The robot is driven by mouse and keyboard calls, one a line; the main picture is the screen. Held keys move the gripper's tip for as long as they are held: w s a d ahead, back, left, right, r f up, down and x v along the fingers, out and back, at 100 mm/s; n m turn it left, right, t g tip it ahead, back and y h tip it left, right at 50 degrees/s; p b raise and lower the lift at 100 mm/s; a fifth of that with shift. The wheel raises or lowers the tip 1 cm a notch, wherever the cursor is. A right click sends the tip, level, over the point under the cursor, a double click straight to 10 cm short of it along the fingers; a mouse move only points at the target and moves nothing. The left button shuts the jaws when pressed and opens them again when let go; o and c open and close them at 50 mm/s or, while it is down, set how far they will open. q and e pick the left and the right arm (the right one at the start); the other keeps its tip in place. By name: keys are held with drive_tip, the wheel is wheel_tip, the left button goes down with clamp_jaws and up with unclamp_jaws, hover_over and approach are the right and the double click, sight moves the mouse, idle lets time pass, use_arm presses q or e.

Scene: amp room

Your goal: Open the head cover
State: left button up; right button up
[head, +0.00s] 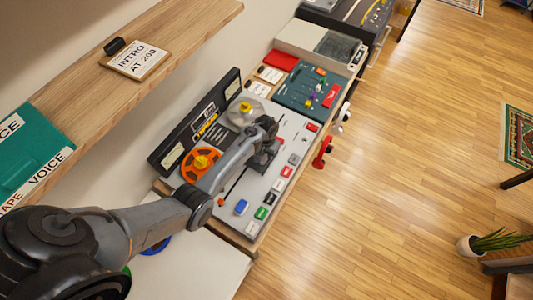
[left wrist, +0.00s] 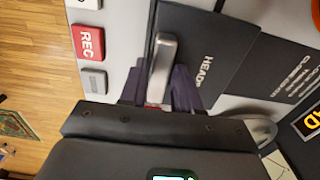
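The head cover (left wrist: 205,50) is a dark plate marked "HEADS" with a silver bar handle (left wrist: 162,65), seen close up in the left wrist view. In the head view the cover (head: 259,165) is a small dark block on the grey tape deck (head: 235,205), partly hidden by my gripper. My left gripper (left wrist: 159,92) has its two dark fingers apart, one on each side of the handle's near end. I cannot tell whether they touch it. In the head view the left gripper (head: 267,147) is over the cover. The cover looks closed. My right gripper is not in view.
An orange reel (head: 200,164) and a clear reel with a yellow hub (head: 245,108) sit on the deck. Coloured buttons, with a red REC button (left wrist: 88,42), line its front edge. A wooden shelf (head: 100,95) overhangs at left. The wooden floor at right is mostly clear.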

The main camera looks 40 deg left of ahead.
use_arm(q)
clamp_jaws()
drive_tip(key=shift+a, duration=0.1)
drive_tip(key=a, duration=0.3)
drive_tip(key=s+a+p, duration=0.1)
drive_tip(key=a, duration=0.3)
drive_tip(key=s+a+p, duration=0.1)
drive_tip(key=a, duration=0.3)
drive_tip(key=shift+d, duration=0.1)
drive_tip(key=shift+o, duration=1.8)
unclamp_jaws()
drive_tip(key=shift+w, duration=0.1)
